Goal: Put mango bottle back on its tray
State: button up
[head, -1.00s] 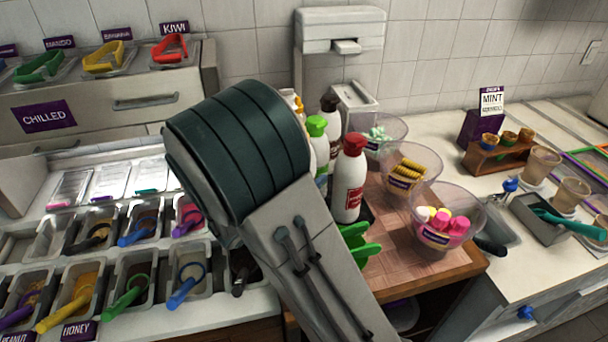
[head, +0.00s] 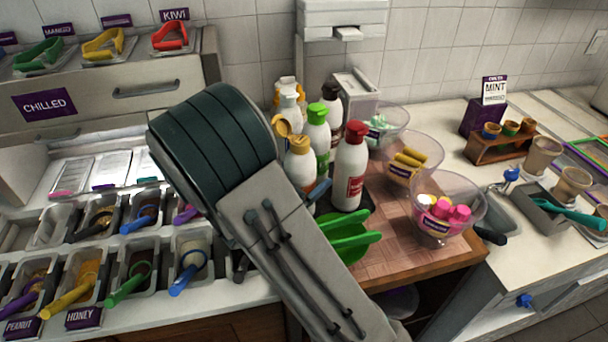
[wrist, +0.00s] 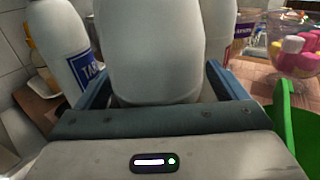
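A white bottle with a yellow-orange cap (head: 300,145) stands at the left front of the bottle group, partly behind my arm. It seems to be the mango bottle, but its label is hidden. In the wrist view a white bottle (wrist: 155,50) fills the space between my blue fingers. My gripper (wrist: 162,85) has one finger on each side of it, very close to its sides. The fingertips are hidden behind the bottle, so I cannot tell contact from a small gap. In the head view one blue finger (head: 318,191) shows right of the yellow-capped bottle. The bottle's base and tray are hidden.
A green-capped bottle (head: 316,137) and a red-capped bottle (head: 350,168) stand close on the right. Clear topping bowls (head: 447,195) line the right of the wooden board (head: 385,265). Topping bins lie left of my arm.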

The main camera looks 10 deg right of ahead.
jog(key=shift+r, duration=0.1)
jog(key=shift+r, duration=0.1)
jog(key=b+v, duration=0.1)
jog(key=v, duration=1.1)
jog(key=shift+b, duration=0.35)
notch_tip(320, 180, up, 9)
jog(key=p, duration=0.8)
